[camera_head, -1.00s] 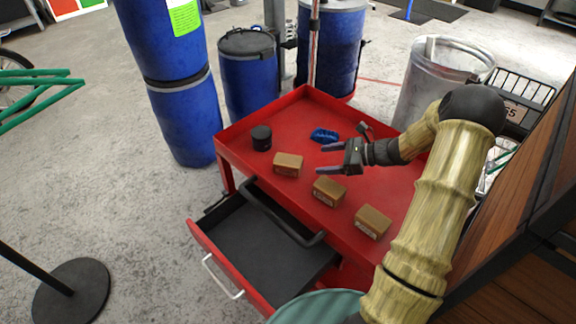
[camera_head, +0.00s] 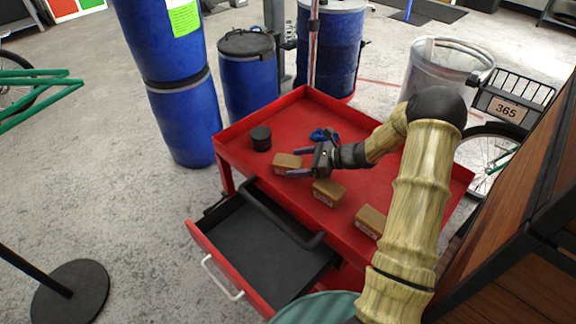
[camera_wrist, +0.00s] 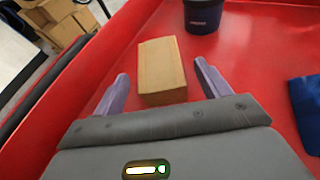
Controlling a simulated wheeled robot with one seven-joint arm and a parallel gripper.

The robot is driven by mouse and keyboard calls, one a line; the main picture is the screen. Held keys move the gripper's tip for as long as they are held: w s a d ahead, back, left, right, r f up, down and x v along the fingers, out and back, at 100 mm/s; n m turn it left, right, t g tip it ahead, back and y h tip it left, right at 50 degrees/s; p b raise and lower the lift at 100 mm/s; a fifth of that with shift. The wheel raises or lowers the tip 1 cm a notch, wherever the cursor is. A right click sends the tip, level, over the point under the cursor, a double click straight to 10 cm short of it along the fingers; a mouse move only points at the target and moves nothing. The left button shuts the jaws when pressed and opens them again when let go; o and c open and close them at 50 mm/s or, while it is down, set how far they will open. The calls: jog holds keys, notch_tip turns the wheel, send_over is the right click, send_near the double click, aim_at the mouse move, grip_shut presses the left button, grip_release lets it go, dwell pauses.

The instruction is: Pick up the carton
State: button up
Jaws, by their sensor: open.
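Three small brown cartons stand in a row on the red cart top. The far-left carton (camera_head: 287,163) is closest to my gripper (camera_head: 299,161). The middle carton (camera_head: 328,192) and the near-right carton (camera_head: 370,221) stand apart from it. In the wrist view one carton (camera_wrist: 161,70) lies just ahead of my open gripper (camera_wrist: 158,84), between the lines of its two purple fingers. The near end of this carton reaches about level with the fingertips. I cannot tell whether the fingers touch it.
A black cup (camera_head: 261,138) stands beyond the far-left carton. A blue object (camera_head: 319,134) lies behind my gripper. The red cart (camera_head: 262,113) has a raised rim, and its drawer (camera_head: 262,250) is pulled open at the front. Blue barrels (camera_head: 247,85) stand behind.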

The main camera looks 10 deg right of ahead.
aim_at(296, 162)
jog(key=x, duration=0.4)
jog(key=shift+c, duration=0.3)
jog(key=shift+r, duration=0.1)
jog(key=c, duration=1.2)
notch_tip(296, 162, up, 10)
jog(key=shift+p, duration=0.45)
